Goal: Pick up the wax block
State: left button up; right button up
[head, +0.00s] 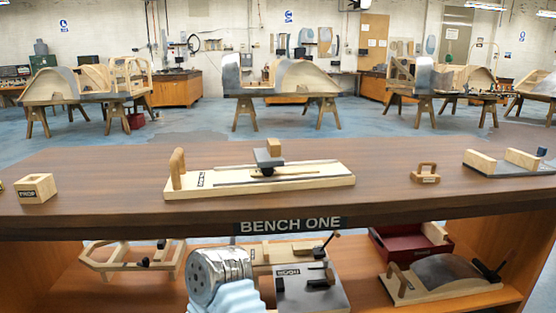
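I cannot tell for certain which thing is the wax block. A small tan block (273,146) stands at the back of a dark grey block (268,158) on a long wooden jig (315,180) with metal rails, in the middle of the bench top. A small dark block (542,151) shows at the far right jig. A square wooden box (35,188) with a label sits at the left of the bench, and a small wooden piece with a handle (425,173) sits right of the middle jig.
The brown bench top (110,185) is labelled BENCH ONE and has free room between its items. Its lower shelf holds wooden frames, jigs and a dark red tray (400,248). Wooden bodyframes on trestles stand behind.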

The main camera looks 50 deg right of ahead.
aim_at(419, 176)
jog(key=z, duration=2.2)
jog(key=u, duration=0.25)
jog(key=l+u, duration=0.35)
jog(key=i+l+u, duration=0.1)
jog(key=u, duration=0.2)
jog(key=l+u, duration=0.35)
jog(key=k, duration=0.05)
